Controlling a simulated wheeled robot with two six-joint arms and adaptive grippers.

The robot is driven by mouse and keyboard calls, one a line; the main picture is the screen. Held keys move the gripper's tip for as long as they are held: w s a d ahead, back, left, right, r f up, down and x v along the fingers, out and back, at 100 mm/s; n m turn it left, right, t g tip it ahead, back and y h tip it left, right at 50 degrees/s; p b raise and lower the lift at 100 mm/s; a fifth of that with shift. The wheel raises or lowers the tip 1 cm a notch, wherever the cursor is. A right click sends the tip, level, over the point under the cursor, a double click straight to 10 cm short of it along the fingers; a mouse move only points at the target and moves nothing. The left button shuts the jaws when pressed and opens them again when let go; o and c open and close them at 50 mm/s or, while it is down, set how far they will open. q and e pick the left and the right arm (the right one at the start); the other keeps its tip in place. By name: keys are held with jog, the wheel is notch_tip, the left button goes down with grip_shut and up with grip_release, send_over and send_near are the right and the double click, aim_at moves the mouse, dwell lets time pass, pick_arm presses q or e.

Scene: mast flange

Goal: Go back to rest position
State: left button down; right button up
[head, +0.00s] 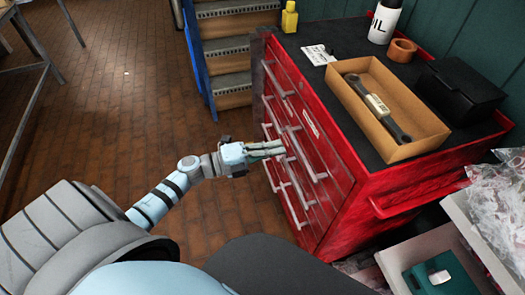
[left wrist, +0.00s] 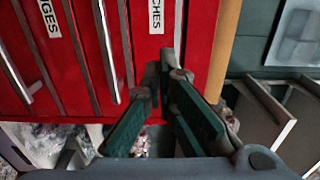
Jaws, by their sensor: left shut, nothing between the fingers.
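My left gripper (head: 276,150) is in front of the red tool cabinet (head: 345,180), with its fingertips close to the drawer handles. In the left wrist view the gripper (left wrist: 166,80) shows two dark green finger pads, shut with nothing held. Red drawer fronts (left wrist: 190,30) with metal handles fill the upper part of that view. I cannot tell whether the fingertips touch a handle. The drawers look closed. My right gripper is not in view.
On the cabinet top are a cardboard tray (head: 362,107) with a wrench (head: 372,103), a black box (head: 460,88), a tape roll (head: 402,50) and a white bottle (head: 384,20). Steps (head: 225,50) stand behind. Bins (head: 440,262) are at lower right. Brick floor (head: 110,110) is open at left.

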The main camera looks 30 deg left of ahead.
pick_arm(q)
jog(key=v, duration=0.2)
jog(key=shift+s+a, duration=0.25)
jog(key=shift+s, duration=0.05)
jog(key=a+f+n+y, duration=1)
jog(key=a+f+n, duration=0.2)
jog(key=a+f, duration=0.1)
jog(key=s+a+f+n+g+y, duration=0.2)
jog(key=s+f+n, duration=0.25)
jog(key=f, duration=0.25)
jog(key=s+a+f+n+g+y, duration=0.25)
jog(key=s+f, duration=0.25)
jog(key=f, duration=0.3)
jog(key=s+d+f+n+g, duration=0.25)
jog(key=s+f, duration=0.25)
jog(key=s, duration=0.3)
jog(key=s+d+f+n+g, duration=0.2)
jog(key=s+d+f, duration=0.1)
jog(key=s+f, duration=0.3)
jog(key=s+d+f+n+g+h, duration=0.2)
jog(key=s+d+f+g, duration=0.1)
jog(key=s+d, duration=0.7)
jog(key=s, duration=0.3)
jog(key=shift+s+d+f+g, duration=0.25)
jog(key=shift+f+g, duration=0.05)
jog(key=shift+f, duration=0.05)
